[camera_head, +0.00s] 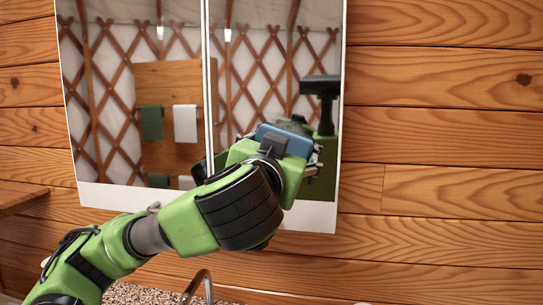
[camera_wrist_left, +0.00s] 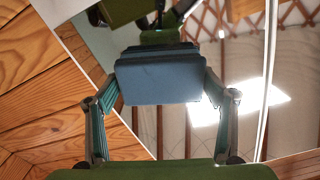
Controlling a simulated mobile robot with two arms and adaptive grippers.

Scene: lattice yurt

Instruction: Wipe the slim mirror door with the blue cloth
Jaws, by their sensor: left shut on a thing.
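The mirror cabinet has two mirror doors side by side on the plank wall. The right door (camera_head: 262,60), slightly narrower in the picture, is in front of my left gripper (camera_head: 284,150). The left door (camera_head: 100,100) is a little wider. My left gripper is shut on the blue cloth (camera_head: 285,137), which looks like a folded flat pad. In the left wrist view the cloth (camera_wrist_left: 158,80) lies between the fingers, facing the mirror. I cannot tell whether it touches the glass. My arm hides the lower part of the door seam. My right gripper is not in view.
A wooden shelf edge (camera_head: 20,196) is at the left. A curved metal tap (camera_head: 198,285) rises below the cabinet over a speckled counter (camera_head: 140,294). The plank wall (camera_head: 440,130) right of the cabinet is clear. The lattice and towels in the glass are reflections.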

